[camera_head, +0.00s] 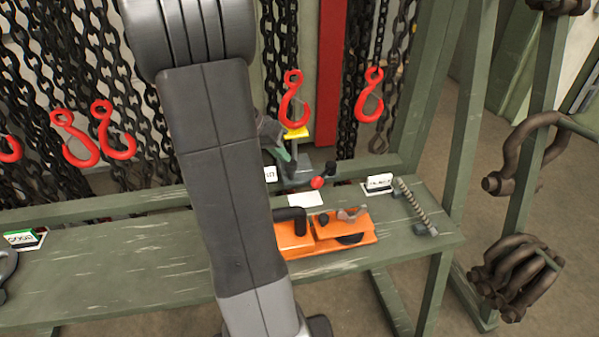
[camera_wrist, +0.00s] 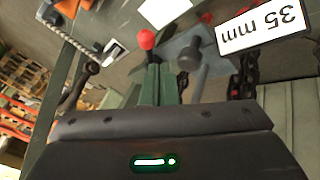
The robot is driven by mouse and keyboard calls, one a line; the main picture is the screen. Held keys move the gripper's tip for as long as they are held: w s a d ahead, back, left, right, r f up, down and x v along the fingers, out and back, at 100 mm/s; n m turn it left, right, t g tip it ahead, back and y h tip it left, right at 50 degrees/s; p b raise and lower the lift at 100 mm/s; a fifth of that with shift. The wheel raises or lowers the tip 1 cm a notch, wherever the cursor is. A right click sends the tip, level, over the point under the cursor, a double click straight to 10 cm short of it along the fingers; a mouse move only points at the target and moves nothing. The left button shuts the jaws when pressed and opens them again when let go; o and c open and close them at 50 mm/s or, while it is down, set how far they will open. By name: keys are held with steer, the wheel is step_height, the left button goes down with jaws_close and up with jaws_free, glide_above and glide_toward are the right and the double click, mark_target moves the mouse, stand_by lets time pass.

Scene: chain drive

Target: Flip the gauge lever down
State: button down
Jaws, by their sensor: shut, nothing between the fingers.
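The gauge lever's red ball knob (camera_head: 317,182) shows beside the grey gauge fixture (camera_head: 292,172) at the back of the green bench. In the wrist view the red knob (camera_wrist: 146,40) is just past the tips of my gripper (camera_wrist: 160,68). My gripper's fingers are shut together and hold nothing. I cannot tell whether they touch the knob or the lever. The lever's arm is mostly hidden behind the fingers. In the head view my arm covers part of the gauge area.
An orange tool (camera_head: 348,240) lies on the bench (camera_head: 130,275) in front of the gauge. A threaded rod (camera_head: 414,206) lies to its right. A 35 mm sign (camera_wrist: 262,32) stands close to my fingers. Chains and red hooks (camera_head: 292,98) hang behind the bench.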

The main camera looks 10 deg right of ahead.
steer(key=x, duration=1)
steer(key=shift+b, duration=0.4)
steer(key=shift+f, duration=0.1)
